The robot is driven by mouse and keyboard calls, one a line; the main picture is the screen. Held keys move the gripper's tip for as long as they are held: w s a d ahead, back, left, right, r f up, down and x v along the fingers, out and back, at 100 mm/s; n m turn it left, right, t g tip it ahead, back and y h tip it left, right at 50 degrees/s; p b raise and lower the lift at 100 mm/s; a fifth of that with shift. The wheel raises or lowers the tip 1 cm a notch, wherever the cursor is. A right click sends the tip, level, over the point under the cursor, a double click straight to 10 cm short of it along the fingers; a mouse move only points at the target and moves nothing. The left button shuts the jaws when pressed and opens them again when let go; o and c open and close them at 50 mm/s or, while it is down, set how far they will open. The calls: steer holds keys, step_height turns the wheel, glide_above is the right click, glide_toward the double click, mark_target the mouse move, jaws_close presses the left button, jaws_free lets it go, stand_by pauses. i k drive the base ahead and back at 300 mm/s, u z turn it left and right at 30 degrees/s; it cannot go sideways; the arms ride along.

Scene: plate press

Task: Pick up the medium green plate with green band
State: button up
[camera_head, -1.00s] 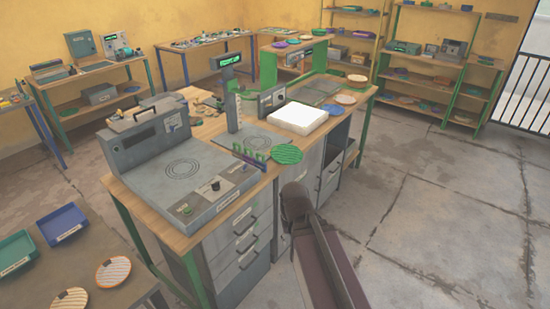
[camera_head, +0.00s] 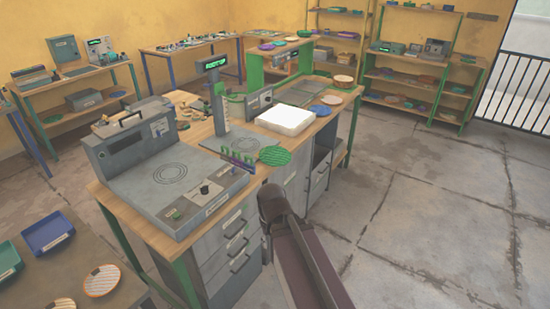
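A green round plate with a striped, banded surface (camera_head: 274,156) lies near the front edge of the wooden bench, beside a grey square plate of the press. Its exact band colour is too small to tell. My arm reaches up from the bottom of the picture, its brown rounded joint in front of the bench drawers, below the plate. I cannot make out my gripper's fingers in this view.
The bench (camera_head: 225,125) holds a grey console (camera_head: 170,180), a display post (camera_head: 216,95), a white block (camera_head: 285,119), a blue plate (camera_head: 320,110) and orange plates (camera_head: 332,99). Floor at right (camera_head: 430,220) is clear.

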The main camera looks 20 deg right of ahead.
mark_target(270, 156)
steer(key=z, duration=0.05)
steer(key=i, duration=0.95)
steer(key=u, duration=0.05)
